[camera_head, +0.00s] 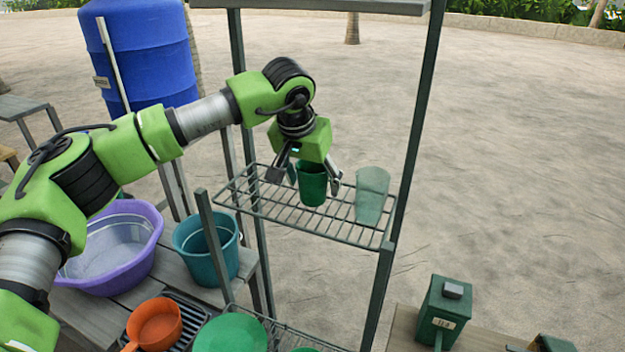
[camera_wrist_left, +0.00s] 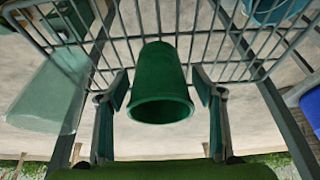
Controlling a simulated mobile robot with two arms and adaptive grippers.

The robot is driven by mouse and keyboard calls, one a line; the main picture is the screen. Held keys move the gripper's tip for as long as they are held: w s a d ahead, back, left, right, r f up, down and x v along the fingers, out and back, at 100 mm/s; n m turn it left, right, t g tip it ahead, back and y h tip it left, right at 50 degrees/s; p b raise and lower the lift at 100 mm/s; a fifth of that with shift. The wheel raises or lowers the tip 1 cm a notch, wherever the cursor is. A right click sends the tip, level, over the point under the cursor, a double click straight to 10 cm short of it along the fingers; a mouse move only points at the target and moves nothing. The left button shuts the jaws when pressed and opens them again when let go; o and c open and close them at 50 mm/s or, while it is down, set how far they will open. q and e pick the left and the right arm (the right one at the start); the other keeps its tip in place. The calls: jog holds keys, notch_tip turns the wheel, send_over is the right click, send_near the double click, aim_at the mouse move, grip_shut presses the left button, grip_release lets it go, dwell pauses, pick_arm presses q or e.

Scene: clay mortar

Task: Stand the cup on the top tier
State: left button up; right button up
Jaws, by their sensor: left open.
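A dark green cup (camera_head: 313,186) is upright at the wire tier (camera_head: 265,207) of a dark metal rack; I cannot tell whether its base touches the wires. My left gripper (camera_head: 304,180) is above the tier, pointing down, with its fingers spread on either side of the cup. In the left wrist view the cup (camera_wrist_left: 160,82) lies between the two open fingers (camera_wrist_left: 162,92), with a gap visible on each side. My right gripper is not in view.
A translucent pale green cup (camera_head: 372,194) stands right of the green cup on the same tier. A flat grey shelf (camera_head: 310,6) crosses above, and rack posts (camera_head: 408,130) flank the tier. Purple (camera_head: 110,248) and teal (camera_head: 205,248) tubs and an orange pan (camera_head: 154,323) are lower left.

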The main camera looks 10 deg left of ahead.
pick_arm(q)
jog(key=shift+r, duration=0.4)
jog(key=b+v, duration=0.3)
jog(key=v, duration=0.8)
jog(key=shift+s+r, duration=0.15)
jog(key=shift+r, duration=0.1)
